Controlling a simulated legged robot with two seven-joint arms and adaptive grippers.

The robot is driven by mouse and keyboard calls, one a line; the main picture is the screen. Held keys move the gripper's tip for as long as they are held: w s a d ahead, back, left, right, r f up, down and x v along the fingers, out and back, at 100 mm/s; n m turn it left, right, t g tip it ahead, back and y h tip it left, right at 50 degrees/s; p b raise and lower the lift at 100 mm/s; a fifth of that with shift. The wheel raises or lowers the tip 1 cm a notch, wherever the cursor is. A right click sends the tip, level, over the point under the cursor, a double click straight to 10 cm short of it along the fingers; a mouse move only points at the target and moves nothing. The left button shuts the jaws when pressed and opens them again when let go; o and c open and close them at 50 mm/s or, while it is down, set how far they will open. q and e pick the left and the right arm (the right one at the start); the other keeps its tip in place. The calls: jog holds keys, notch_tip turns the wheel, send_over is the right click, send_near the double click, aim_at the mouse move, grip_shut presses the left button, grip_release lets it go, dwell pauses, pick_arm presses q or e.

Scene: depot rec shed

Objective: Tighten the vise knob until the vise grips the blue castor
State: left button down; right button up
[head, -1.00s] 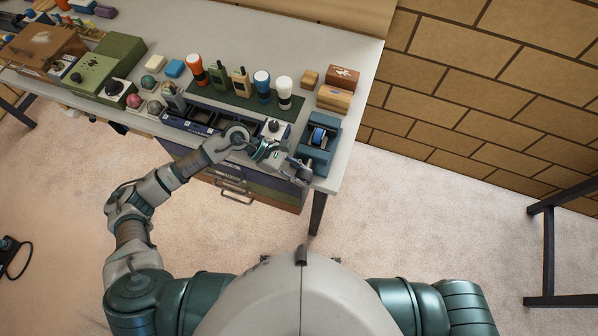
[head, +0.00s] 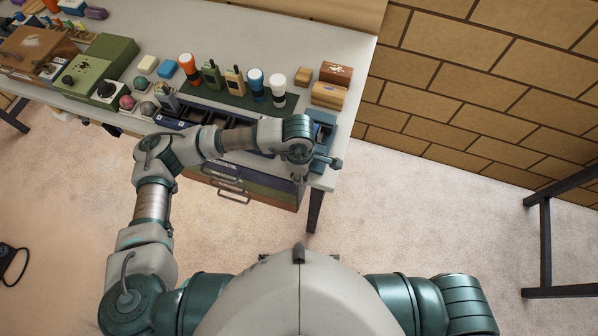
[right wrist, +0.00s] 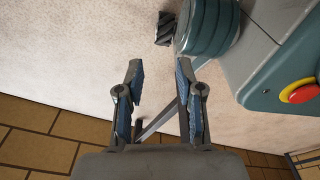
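The blue vise (head: 324,117) stands at the right front corner of the bench in the head view. My left forearm and wrist reach across its left and front side. The blue castor sits in the vise, but my wrist now covers most of it. My left gripper (head: 300,172) is at the vise's front, pointing down past the bench edge; its fingers are too hidden to read. A teal and grey part (head: 332,162) sticks out right of it; I cannot tell whether it is the knob. My right gripper (right wrist: 160,85) is open and empty above the floor in the right wrist view.
A green mat (head: 225,96) holds several torches and radios behind my left arm. Wooden blocks (head: 330,94) stand just behind the vise. Open dark bins (head: 180,124) line the front edge.

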pick_arm(q)
jog(key=y+b, duration=0.1)
jog(key=t+y+b, duration=0.1)
jog(key=y, duration=0.3)
jog(key=shift+s+d+f+t+b, duration=0.1)
jog(key=shift+d+f+t+b, duration=0.2)
jog(key=shift+d+f+b, duration=0.1)
jog(key=shift+y, duration=0.6)
jog(key=shift+t+y, duration=0.3)
jog(key=shift+y, duration=0.3)
pick_arm(e)
jog(key=w+a+r, duration=0.1)
jog(key=w+r, duration=0.4)
jog(key=w, duration=0.2)
jog(key=shift+r, duration=0.15)
pick_arm(q)
jog(key=shift+f+y, duration=0.1)
jog(key=shift+y, duration=0.2)
pick_arm(e)
jog(key=shift+a, duration=0.1)
pick_arm(q)
jog(key=c, duration=0.8)
grip_release()
jog(key=shift+d, duration=0.2)
pick_arm(e)
jog(key=shift+w, duration=0.1)
